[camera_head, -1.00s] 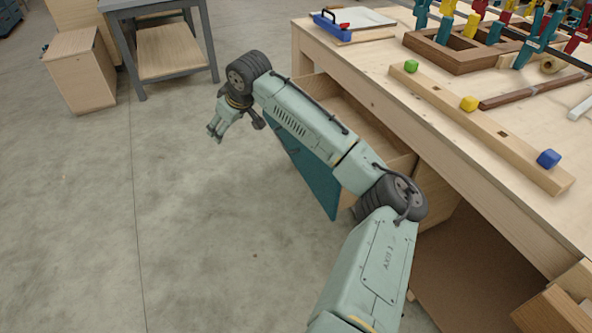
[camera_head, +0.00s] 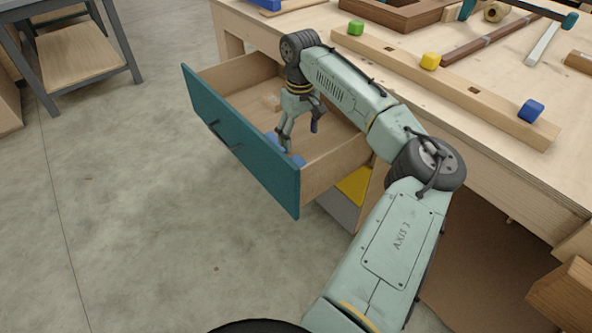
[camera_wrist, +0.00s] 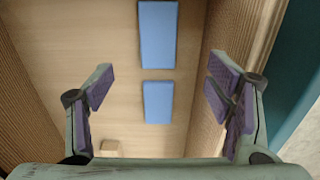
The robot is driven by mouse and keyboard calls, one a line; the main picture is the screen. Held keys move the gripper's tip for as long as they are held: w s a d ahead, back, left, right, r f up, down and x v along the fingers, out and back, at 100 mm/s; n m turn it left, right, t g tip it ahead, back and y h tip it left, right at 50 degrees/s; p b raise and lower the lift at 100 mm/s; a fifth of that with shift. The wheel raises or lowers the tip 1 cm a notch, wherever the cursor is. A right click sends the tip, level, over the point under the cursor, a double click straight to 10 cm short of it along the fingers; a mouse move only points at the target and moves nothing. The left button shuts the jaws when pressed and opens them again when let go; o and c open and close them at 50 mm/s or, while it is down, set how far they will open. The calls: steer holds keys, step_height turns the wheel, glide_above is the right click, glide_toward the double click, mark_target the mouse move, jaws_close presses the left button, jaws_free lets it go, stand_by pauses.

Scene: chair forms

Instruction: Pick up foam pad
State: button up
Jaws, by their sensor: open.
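Two flat blue pads lie in the open drawer, a longer blue pad (camera_wrist: 158,35) and a shorter blue pad (camera_wrist: 157,101), in line with a gap between them. Which one is the foam pad I cannot tell. In the head view a little blue (camera_head: 297,160) shows near the drawer front, partly hidden by my fingers. My gripper (camera_head: 301,134) points down into the drawer, open and empty. In the wrist view my gripper (camera_wrist: 160,88) has its purple-padded fingers on either side of the pads, apart from them.
The drawer (camera_head: 325,168) has a teal front (camera_head: 245,147) and wooden side walls close to my gripper. A small wooden block (camera_wrist: 110,146) lies inside. The workbench (camera_head: 400,107) above holds a wooden rail (camera_head: 395,57) with coloured blocks.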

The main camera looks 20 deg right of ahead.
steer(key=f, duration=0.2)
glide_above(301, 164)
steer(key=s, duration=0.1)
steer(key=f, duration=0.2)
steer(key=a+f, duration=0.1)
steer(key=f, duration=0.1)
steer(key=shift+s+f, duration=0.1)
steer(key=shift+s, duration=0.1)
steer(key=shift+d+f+p, duration=0.2)
steer(key=shift+f+p, duration=0.4)
steer(key=shift+f, duration=2.2)
steer(key=c, duration=0.8)
